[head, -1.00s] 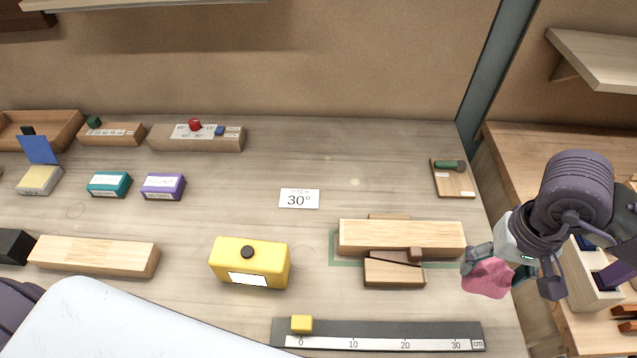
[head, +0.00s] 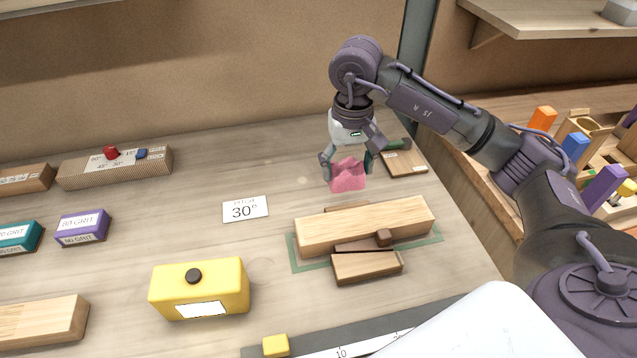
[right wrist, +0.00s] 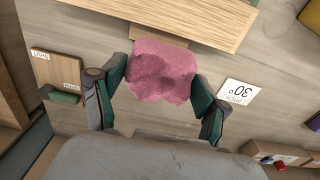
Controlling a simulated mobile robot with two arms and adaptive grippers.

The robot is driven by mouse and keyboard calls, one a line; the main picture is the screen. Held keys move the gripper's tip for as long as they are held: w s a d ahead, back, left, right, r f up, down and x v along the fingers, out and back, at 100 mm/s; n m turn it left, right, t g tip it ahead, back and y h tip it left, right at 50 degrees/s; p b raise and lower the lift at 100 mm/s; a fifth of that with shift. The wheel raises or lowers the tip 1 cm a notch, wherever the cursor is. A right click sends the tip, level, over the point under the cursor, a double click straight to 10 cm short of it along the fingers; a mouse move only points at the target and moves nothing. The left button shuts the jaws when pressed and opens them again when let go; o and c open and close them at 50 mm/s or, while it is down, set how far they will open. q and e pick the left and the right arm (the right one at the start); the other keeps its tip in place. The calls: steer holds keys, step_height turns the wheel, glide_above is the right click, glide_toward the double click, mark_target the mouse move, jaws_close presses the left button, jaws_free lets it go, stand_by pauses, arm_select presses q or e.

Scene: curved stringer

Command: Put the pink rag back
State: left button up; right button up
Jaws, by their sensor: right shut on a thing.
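The pink rag (head: 347,176) is crumpled and hangs between the fingers of my right gripper (head: 347,166). In the right wrist view the rag (right wrist: 163,71) fills the space between the two fingertips of the right gripper (right wrist: 160,88). The gripper is shut on it, above the bench behind the wooden block. A small wooden board (head: 404,163) with labels and a green item on it lies just right of the gripper; it also shows in the right wrist view (right wrist: 52,72). My left gripper is not in view.
A wooden block (head: 365,226) with wedge pieces sits on a green-outlined area in front of the gripper. A "30°" card (head: 245,209) lies to its left. A yellow box (head: 200,288) stands front left. The bench between card and back wall is clear.

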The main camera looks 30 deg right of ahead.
mark_target(320, 185)
steer(key=w+f, duration=0.1)
steer(key=w, duration=0.2)
steer(key=w+f+p, duration=0.1)
steer(key=w+f, duration=0.1)
steer(key=w, duration=0.1)
steer(key=w+f+p, duration=0.1)
steer(key=w+f, duration=0.1)
steer(key=w, duration=0.1)
steer(key=shift+w+a+f, duration=0.25)
steer(key=shift+a, duration=0.1)
step_height(320, 185, down, 4)
steer(key=shift+r+p, duration=0.15)
steer(key=shift+p, duration=0.45)
steer(key=shift+f, duration=0.25)
steer(key=shift+w, duration=0.1)
steer(key=shift+f, duration=0.2)
steer(key=o, duration=1)
steer(key=shift+r, duration=0.1)
